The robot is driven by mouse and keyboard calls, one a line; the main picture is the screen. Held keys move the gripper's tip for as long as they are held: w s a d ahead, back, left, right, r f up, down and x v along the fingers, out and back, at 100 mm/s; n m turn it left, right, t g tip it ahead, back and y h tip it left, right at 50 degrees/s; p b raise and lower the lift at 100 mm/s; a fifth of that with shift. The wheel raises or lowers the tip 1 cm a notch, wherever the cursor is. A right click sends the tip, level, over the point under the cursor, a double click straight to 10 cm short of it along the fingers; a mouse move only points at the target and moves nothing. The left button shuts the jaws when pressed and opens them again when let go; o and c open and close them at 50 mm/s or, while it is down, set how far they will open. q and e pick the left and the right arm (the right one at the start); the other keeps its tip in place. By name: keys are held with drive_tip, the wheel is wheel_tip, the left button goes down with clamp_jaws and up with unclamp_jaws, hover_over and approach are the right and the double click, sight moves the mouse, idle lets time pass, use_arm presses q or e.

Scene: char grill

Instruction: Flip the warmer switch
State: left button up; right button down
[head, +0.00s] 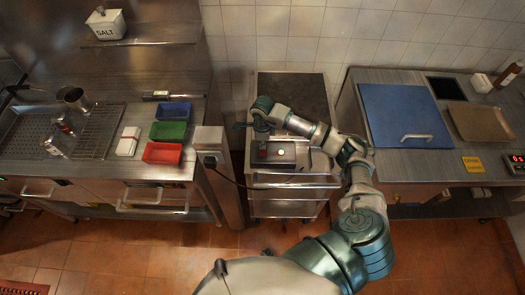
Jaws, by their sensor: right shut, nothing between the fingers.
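The middle metal unit has a dark control panel (292,158) on its top front, with a small red part (263,145) that may be the warmer switch and a round pale knob or dial (281,152) beside it. The picture is too small to tell the switch's position. My right arm reaches in from the bottom and bends left over this unit. My right gripper (241,125) is shut and empty, at the unit's left edge, up and to the left of the red part and apart from it. My left gripper is not in view.
A box (208,140) with a cable stands left of the unit. Blue, green and red trays (168,131) sit on the left counter near a grill grate (85,130). The right counter holds a blue board (405,118) and a yellow card (473,164). The dark back top (292,92) is clear.

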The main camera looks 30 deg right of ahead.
drive_tip(key=shift+f+b, duration=0.4)
drive_tip(key=shift+f, duration=0.15)
drive_tip(key=shift+r, duration=0.1)
drive_tip(key=shift+r+p, duration=2.1)
drive_tip(key=shift+r, duration=1.4)
drive_tip(key=shift+f, duration=0.1)
